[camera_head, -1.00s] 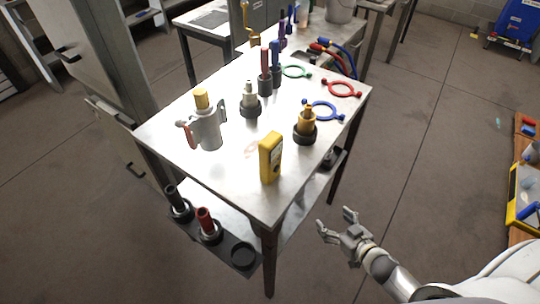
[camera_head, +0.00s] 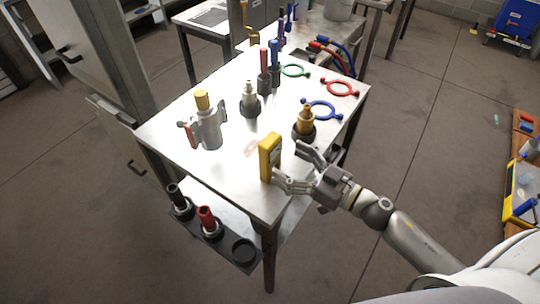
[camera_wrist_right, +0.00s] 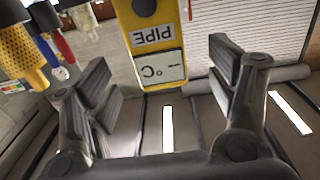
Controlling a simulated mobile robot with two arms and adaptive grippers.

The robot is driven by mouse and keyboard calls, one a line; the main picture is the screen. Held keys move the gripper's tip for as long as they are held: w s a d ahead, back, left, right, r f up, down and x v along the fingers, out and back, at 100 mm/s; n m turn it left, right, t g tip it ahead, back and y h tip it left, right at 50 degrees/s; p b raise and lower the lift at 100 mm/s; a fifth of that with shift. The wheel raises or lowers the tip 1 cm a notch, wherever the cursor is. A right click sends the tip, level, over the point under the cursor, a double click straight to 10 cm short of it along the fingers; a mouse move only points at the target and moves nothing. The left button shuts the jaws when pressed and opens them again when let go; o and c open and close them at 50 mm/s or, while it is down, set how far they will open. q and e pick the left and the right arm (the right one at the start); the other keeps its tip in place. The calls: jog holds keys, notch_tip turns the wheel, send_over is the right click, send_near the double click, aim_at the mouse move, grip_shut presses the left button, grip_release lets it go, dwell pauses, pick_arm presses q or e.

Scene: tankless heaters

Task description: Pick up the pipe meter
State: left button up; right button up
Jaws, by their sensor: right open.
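The pipe meter is a yellow block (camera_head: 268,157) standing upright near the front edge of the metal table. In the right wrist view its face (camera_wrist_right: 157,40) carries a "PIPE" label and a small display reading "°C", and it stands between and beyond the two fingers. My right gripper (camera_head: 292,167) is open and empty, its fingers pointing at the meter from the right; the same gripper (camera_wrist_right: 162,85) fills the lower part of the wrist view. One finger is close to the meter's side in the head view; I cannot tell whether it touches. My left gripper is not in view.
The metal table (camera_head: 215,172) also holds a grey canister with a yellow cap (camera_head: 207,128), a brass fitting (camera_head: 304,122), a blue ring (camera_head: 322,110) and a red ring (camera_head: 339,87). A lower shelf (camera_head: 235,236) holds dark and red-handled pieces.

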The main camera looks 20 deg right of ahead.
aim_at(276, 152)
jog(key=shift+w+a+r, duration=0.1)
jog(key=shift+w+a, duration=0.25)
jog(key=shift+w, duration=0.1)
jog(key=shift+w+a+r+p, duration=0.25)
jog(key=shift+w+p, duration=0.1)
jog(key=shift+w, duration=0.1)
jog(key=p+x, duration=0.1)
jog(key=x, duration=0.2)
jog(key=shift+w+r, duration=0.1)
jog(key=shift+w, duration=0.1)
jog(key=shift+w+a, duration=0.35)
jog(key=shift+c, duration=0.4)
jog(key=c, duration=1.2)
